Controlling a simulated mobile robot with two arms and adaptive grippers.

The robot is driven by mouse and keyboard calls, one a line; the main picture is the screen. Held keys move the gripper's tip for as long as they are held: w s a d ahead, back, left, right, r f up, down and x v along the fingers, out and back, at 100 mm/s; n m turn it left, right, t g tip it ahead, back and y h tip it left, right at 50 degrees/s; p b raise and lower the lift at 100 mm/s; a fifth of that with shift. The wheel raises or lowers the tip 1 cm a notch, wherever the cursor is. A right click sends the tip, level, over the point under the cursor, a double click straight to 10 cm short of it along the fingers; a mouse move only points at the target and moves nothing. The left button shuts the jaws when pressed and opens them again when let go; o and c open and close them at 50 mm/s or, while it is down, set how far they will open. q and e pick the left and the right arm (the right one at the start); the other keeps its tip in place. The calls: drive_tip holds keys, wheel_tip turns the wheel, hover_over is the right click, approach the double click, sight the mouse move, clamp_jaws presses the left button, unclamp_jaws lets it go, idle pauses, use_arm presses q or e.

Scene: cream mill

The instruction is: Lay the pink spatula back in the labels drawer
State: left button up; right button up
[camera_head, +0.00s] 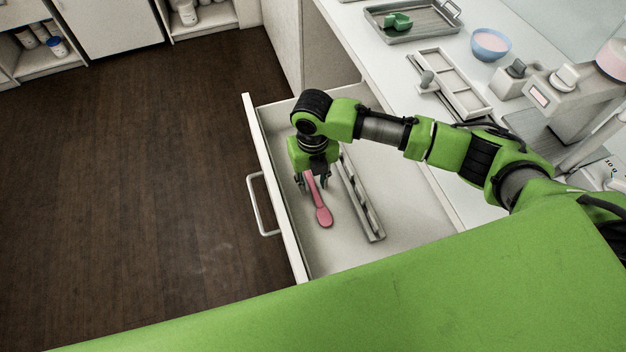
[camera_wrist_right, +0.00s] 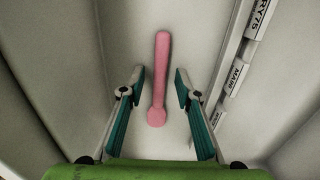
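The pink spatula (camera_head: 323,214) lies in the pulled-out drawer (camera_head: 410,210), left of a grey rail, its wide end toward the bottom of the picture. In the right wrist view the spatula (camera_wrist_right: 159,85) lies lengthwise on the drawer floor. My right gripper (camera_head: 313,184) points down into the drawer over the spatula's narrow end, which it partly hides in the head view. In the wrist view its two fingers (camera_wrist_right: 160,73) stand apart, one on each side of the spatula, with gaps on both sides. My left gripper is not in view.
The grey rail (camera_head: 361,205) carries printed labels (camera_wrist_right: 236,76). The drawer's front wall (camera_head: 271,190) and handle (camera_head: 259,205) are close on the left. The drawer floor right of the rail is bare. The counter holds a tray (camera_head: 432,23), a bowl (camera_head: 491,44) and a sectioned holder (camera_head: 462,90).

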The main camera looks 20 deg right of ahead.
drive_tip(key=shift+r, duration=0.1)
wheel_tip(320, 180, up, 12)
idle(0.6)
